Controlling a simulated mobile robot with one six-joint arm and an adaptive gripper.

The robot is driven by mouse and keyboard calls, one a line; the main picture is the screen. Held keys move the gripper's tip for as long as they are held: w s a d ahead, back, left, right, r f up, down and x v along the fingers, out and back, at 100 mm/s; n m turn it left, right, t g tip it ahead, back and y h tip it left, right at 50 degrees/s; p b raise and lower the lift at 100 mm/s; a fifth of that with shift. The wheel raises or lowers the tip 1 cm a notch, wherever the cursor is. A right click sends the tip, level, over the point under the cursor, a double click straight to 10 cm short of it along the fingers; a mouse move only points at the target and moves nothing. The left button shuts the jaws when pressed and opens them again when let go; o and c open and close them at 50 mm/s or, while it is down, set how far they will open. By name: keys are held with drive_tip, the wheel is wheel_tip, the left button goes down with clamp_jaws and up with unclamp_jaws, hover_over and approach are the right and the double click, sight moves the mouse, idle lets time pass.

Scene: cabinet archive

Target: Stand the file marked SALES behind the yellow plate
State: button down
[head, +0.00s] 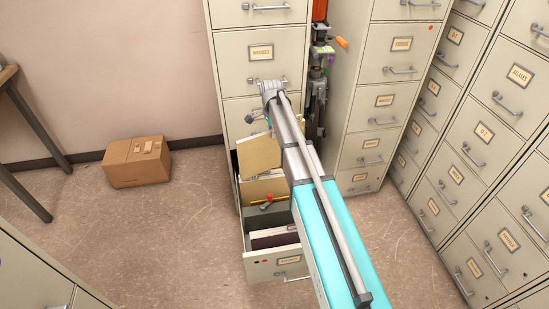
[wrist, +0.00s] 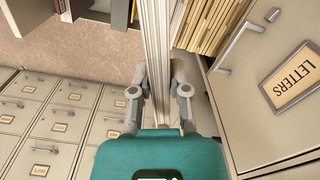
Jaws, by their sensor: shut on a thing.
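My gripper (wrist: 159,68) is shut on a pale cream file (wrist: 157,30), seen edge-on between the fingers in the wrist view. In the head view my gripper (head: 257,116) is above the open drawer (head: 262,262), and the held file (head: 259,156) shows as a tilted tan panel over its back part. I cannot read a mark on the file. A small yellow piece with a red knob (head: 268,199) shows in the drawer; I cannot tell whether it belongs to the yellow plate. My arm hides the drawer's right side.
Tan folders (wrist: 212,22) stand packed beside the held file in the wrist view. Dark maroon files (head: 274,241) are in the drawer's front part. The cabinet face marked LETTERS (wrist: 290,82) is close on the right. A cardboard box (head: 137,162) is on the floor at left.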

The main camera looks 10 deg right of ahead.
sight(272, 183)
wheel_tip(272, 183, down, 10)
drive_tip(key=m+b, duration=0.3)
drive_tip(key=b, duration=0.5)
drive_tip(key=shift+a+r+b, duration=0.1)
drive_tip(key=shift+a+b, duration=0.05)
drive_tip(key=shift+b, duration=0.25)
drive_tip(key=shift+f+b, duration=1.9)
drive_tip(key=shift+f, duration=0.15)
drive_tip(key=shift+a+f+b, duration=0.1)
drive_tip(key=shift+f+b, duration=8.35)
drive_tip(key=shift+b, duration=0.1)
drive_tip(key=c, duration=0.5)
unclamp_jaws()
drive_tip(key=shift+r, duration=0.1)
drive_tip(key=shift+c, duration=0.2)
